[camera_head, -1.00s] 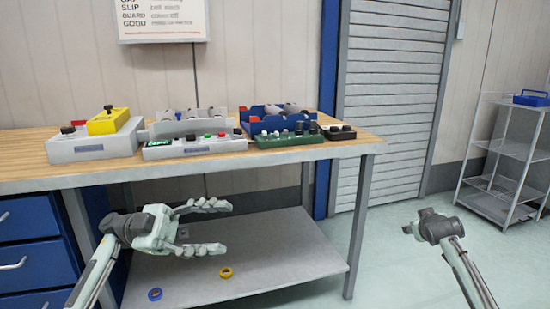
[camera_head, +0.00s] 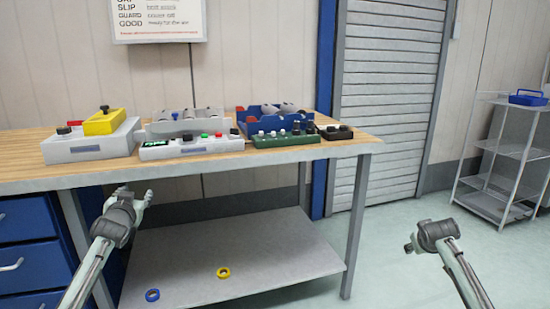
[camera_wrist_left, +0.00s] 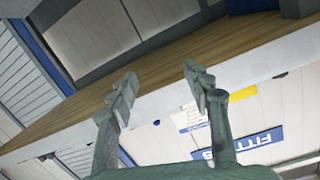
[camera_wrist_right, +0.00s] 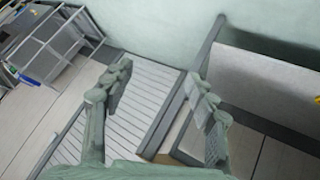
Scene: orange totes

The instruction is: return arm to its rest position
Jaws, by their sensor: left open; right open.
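My left gripper (camera_head: 134,203) is at the left in the head view, in front of the workbench's front edge and below its top. It is seen from behind, and part of it is hidden by its own wrist. In the left wrist view its two fingers (camera_wrist_left: 158,92) stand apart with nothing between them. My right arm ends at the right in the head view, over open floor; its gripper is hardly visible there. In the right wrist view the right gripper (camera_wrist_right: 155,90) has its fingers apart and empty.
The wooden workbench (camera_head: 210,165) carries a grey box with a yellow block (camera_head: 104,122), control boxes and a blue tray (camera_head: 243,124). Its lower shelf (camera_head: 260,262) holds a blue and a yellow ring (camera_head: 223,272). Blue drawers (camera_head: 28,240) stand left, a grey cart (camera_head: 500,170) right.

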